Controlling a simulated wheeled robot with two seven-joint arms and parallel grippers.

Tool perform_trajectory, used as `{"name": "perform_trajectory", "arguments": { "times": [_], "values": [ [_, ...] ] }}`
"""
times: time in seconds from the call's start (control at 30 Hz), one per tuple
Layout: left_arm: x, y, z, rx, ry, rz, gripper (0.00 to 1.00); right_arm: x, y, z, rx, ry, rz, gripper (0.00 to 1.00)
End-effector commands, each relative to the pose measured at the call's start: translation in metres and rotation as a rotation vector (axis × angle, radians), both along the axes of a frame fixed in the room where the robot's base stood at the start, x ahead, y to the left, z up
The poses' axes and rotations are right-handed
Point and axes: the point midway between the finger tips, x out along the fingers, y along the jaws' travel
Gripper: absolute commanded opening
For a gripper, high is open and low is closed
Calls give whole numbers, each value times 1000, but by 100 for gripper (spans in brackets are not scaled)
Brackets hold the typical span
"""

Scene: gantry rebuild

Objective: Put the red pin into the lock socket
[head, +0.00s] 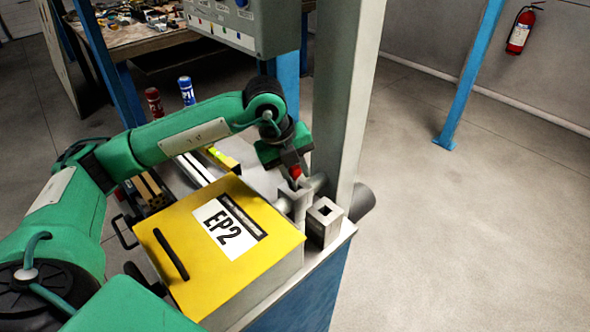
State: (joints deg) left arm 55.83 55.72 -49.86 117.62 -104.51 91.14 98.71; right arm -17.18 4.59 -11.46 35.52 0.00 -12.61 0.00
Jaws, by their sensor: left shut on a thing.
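My left gripper (293,165) reaches in over the work surface and points down. It is shut on the red pin (296,173), of which only a small red part shows below the jaws. A grey block with a square hole in its top (325,212), which looks like the lock socket, stands at the surface's near right corner. The pin is above, left of and apart from this hole in the picture. Whether the pin's lower end touches the grey fitting (297,202) under it I cannot tell. My right gripper is not in view.
A yellow-lidded box marked EP2 (185,235) fills the near part of the surface. A grey post (345,90) rises right behind the gripper. A horizontal grey cylinder (361,202) lies at its foot. A red can (153,101) and a blue can (187,91) stand farther back.

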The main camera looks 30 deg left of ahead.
Motion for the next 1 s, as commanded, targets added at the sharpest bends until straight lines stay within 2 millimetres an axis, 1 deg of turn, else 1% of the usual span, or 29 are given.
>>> {"name": "perform_trajectory", "arguments": {
  "times": [0.3,0.33,0.43,0.47,0.63,0.67,0.73,0.8,1.0],
  "values": [
    [0,0,0,-1,-1,0,4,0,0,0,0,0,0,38],
    [0,0,0,-1,-1,0,31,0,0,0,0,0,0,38],
    [0,0,0,-1,-1,0,51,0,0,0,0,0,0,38],
    [0,0,0,-1,-1,0,52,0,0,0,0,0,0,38],
    [0,0,0,-1,-1,0,52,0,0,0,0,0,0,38],
    [0,0,0,0,0,0,55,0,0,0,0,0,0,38],
    [0,0,0,0,0,0,68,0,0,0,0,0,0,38],
    [0,0,0,0,0,0,78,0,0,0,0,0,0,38],
    [0,0,0,0,0,0,78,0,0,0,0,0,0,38]
  ]
}}
